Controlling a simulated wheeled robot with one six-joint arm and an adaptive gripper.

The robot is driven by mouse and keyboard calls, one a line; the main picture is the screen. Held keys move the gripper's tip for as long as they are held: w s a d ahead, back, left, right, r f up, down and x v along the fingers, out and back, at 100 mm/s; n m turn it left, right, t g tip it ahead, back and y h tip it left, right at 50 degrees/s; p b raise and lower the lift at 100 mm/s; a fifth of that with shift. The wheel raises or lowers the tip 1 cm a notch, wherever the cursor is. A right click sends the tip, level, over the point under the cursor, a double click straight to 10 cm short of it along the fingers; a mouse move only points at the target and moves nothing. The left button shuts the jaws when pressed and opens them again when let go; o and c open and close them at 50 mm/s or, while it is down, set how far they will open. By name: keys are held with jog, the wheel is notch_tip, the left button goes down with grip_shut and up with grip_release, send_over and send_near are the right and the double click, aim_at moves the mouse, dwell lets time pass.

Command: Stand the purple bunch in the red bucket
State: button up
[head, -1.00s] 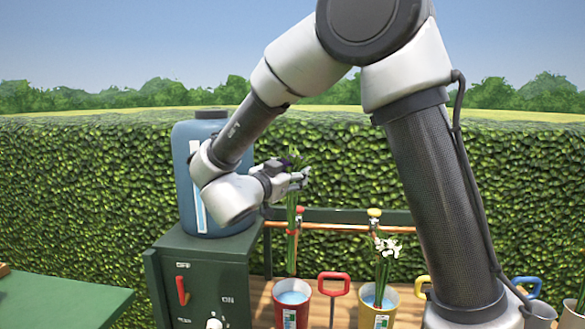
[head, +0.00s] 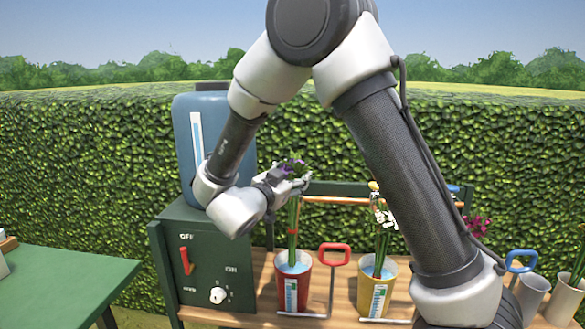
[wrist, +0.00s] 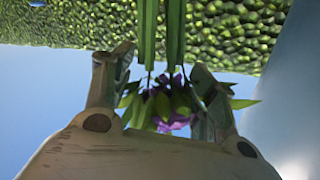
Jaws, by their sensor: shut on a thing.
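The purple bunch (head: 293,218) hangs upright from my gripper (head: 297,181), its long green stems pointing down. My gripper is shut on it just under the purple flowers. In the wrist view, my gripper (wrist: 160,85) has a finger on either side of the bunch (wrist: 176,112), with the stems running to the top of the picture. The red bucket (head: 292,300) stands on the wooden bench directly below, with blue water and a white and blue gauge on its front. The stem ends show within the bucket's mouth, at the water; how deep they reach is unclear.
A yellow bucket (head: 371,299) with white flowers (head: 385,220) stands to the right, with a red handle (head: 334,254) between the two buckets. A green switch box (head: 205,262) and a blue tank (head: 190,150) are on the left. Grey pots (head: 533,291) stand far right.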

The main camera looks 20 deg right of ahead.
jog(key=shift+f, duration=6.2)
jog(key=o, duration=1.6)
send_near(292, 217)
jog(key=shift+v, duration=0.8)
